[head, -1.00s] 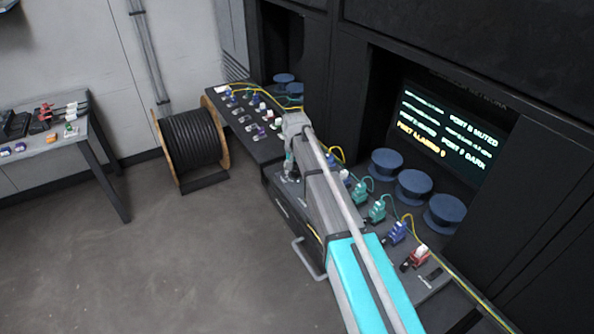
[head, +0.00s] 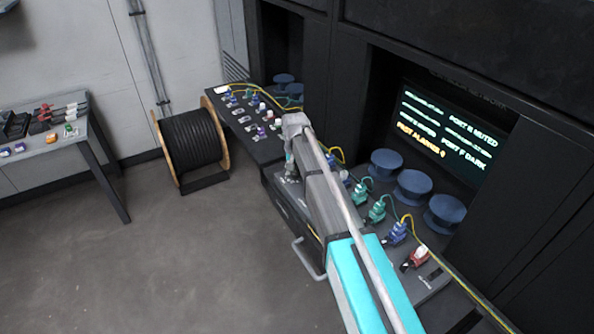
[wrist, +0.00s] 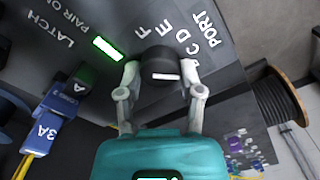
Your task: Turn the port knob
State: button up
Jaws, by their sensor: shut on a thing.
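The port knob (wrist: 160,64) is a round black knob with a white mark on its side, on the dark panel in the wrist view. The letters C, D, E, F and the word PORT are printed around it. My gripper (wrist: 160,78) has one finger on each side of the knob and is shut on it. In the head view, my gripper (head: 291,165) is small at the panel's edge, partly hidden by my arm, and the knob cannot be made out there.
A lit green-white indicator (wrist: 107,47) is beside the knob. Blue plugs (wrist: 52,112) with yellow cable are at left. A screen (head: 440,130) reads PORT F DARK and PORT B or H MUTED. A cable reel (head: 190,145) stands on the floor.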

jog(key=shift+n, duration=0.4)
jog(key=n, duration=0.3)
jog(key=shift+n, duration=0.3)
jog(key=n, duration=1.3)
jog(key=shift+d, duration=0.1)
jog(key=o, duration=1.1)
jog(key=shift+o, duration=0.2)
